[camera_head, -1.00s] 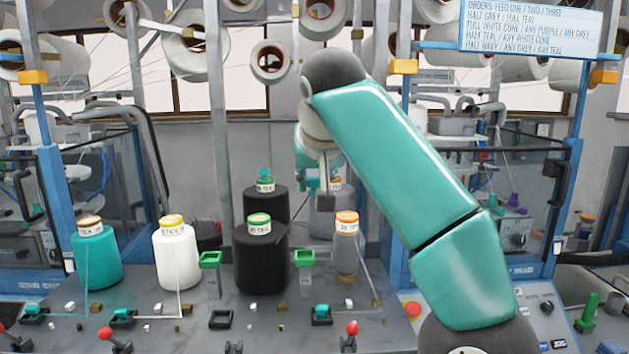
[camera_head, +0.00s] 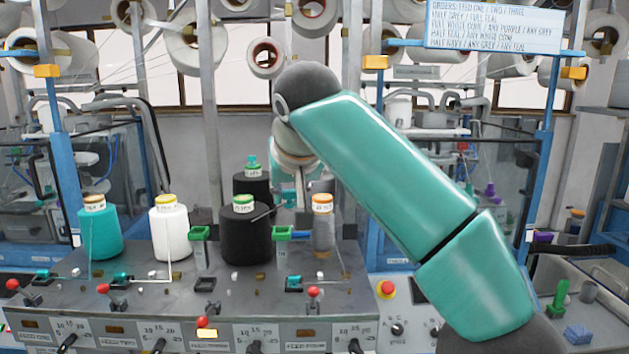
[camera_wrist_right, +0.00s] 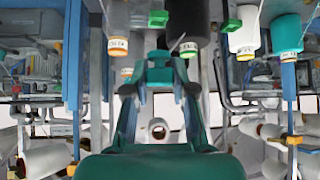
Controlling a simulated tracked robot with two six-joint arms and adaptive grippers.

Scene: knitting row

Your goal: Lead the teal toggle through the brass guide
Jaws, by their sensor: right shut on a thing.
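My right gripper (camera_head: 293,215) reaches down behind the cone row, between the front black cone (camera_head: 243,237) and the grey cone (camera_head: 322,235). It is partly hidden in the head view. In the right wrist view, its two fingers (camera_wrist_right: 158,88) close on a teal piece, the teal toggle (camera_wrist_right: 158,70). Other small teal pieces sit on the panel, one in a dark holder (camera_head: 293,282). Small brass-coloured blocks stand on the panel, one a possible brass guide (camera_head: 262,277); I cannot tell which is meant. My left gripper is not in view.
A teal cone (camera_head: 99,235) and a white cone (camera_head: 171,232) stand left. Green brackets (camera_head: 201,233) stand among the cones. Another black cone (camera_head: 251,187) stands behind. Red-knobbed levers (camera_head: 313,292) line the front panel. White threads cross the panel.

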